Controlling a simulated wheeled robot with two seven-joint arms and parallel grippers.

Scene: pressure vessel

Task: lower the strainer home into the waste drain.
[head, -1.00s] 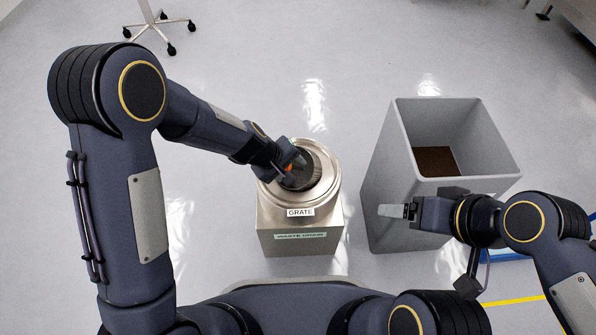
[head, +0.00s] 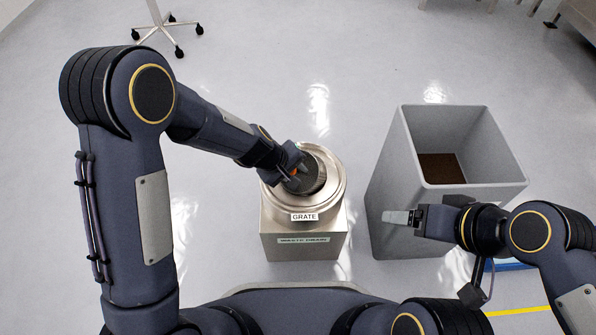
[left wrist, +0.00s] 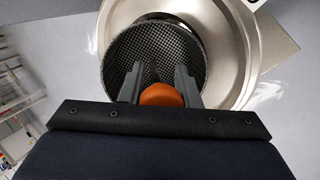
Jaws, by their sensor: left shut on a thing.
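The strainer is a dark round mesh basket (head: 313,181) with an orange knob, which shows in the left wrist view (left wrist: 161,95). My left gripper (head: 296,172) is shut on the orange knob; its two fingers stand on either side of it in the left wrist view (left wrist: 160,85). The strainer is over the round metal opening of the waste drain (head: 302,238), a steel box with a wide rim labelled GRATE. In the left wrist view the mesh sits off-centre in the ring (left wrist: 235,60). I cannot tell how deep it sits. My right gripper (head: 402,217) is beside the grey bin, its fingers seen edge-on.
A tall grey open bin (head: 389,195) with a brown bottom stands to the right of the drain. A wheeled stand (head: 165,30) is at the back left. The floor between drain and back is clear.

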